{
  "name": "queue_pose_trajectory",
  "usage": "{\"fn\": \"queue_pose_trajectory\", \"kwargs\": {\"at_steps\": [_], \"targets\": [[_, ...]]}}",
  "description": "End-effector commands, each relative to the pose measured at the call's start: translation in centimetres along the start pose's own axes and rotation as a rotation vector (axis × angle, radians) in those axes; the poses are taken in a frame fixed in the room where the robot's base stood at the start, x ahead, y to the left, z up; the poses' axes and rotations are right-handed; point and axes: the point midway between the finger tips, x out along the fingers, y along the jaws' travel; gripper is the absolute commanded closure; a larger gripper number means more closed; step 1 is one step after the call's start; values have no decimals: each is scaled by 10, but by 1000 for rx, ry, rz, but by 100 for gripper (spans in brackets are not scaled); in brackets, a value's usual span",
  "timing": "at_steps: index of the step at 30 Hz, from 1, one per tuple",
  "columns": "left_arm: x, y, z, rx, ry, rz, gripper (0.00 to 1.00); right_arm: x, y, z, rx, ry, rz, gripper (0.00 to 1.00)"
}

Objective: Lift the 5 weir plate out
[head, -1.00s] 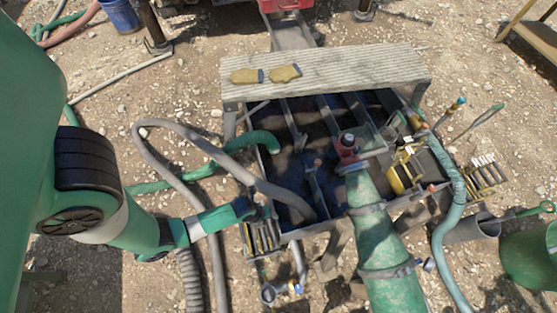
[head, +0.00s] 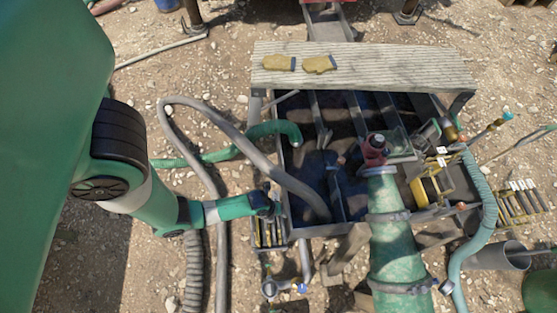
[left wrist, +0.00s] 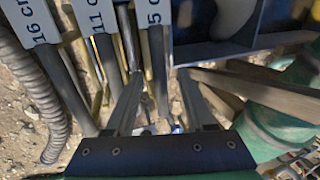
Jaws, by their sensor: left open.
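The 5 cm weir plate (left wrist: 157,60) is a dark upright strip with a white label on top. It stands in a rack (head: 270,233) on the tank's front left corner, beside the 11 cm plate (left wrist: 107,60) and the 16 cm plate (left wrist: 60,70). My left gripper (left wrist: 160,82) is open, and in the left wrist view the 5 cm plate shows between its two fingers. I cannot tell whether either finger touches it. In the head view my left gripper (head: 272,208) is just above the rack, and its fingertips are hard to see. My right gripper is not in view.
The mud tank (head: 315,231) lies right of the rack. A grey hose (head: 240,140) loops over its left side. A green pipe (head: 398,245) stands at its front. A plank (head: 365,68) with gloves (head: 320,64) spans the back. A second rack (head: 522,203) is at the right.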

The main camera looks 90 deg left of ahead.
Motion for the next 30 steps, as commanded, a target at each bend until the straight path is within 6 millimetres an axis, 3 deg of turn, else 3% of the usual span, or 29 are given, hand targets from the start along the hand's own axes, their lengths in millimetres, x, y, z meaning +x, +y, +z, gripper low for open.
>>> {"fn": "queue_pose_trajectory", "kwargs": {"at_steps": [1, 4, 13, 22, 30], "targets": [[18, 1, 1, 0, 0, -2, 46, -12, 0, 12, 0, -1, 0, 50], [33, 1, 1, 0, 0, 0, 46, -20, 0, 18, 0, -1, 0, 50], [36, -1, 1, 0, 0, -1, 46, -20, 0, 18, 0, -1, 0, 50], [36, 0, 1, 0, 0, -1, 98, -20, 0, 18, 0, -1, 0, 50], [36, 0, 1, 0, 0, -1, 100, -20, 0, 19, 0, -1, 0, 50]]}}
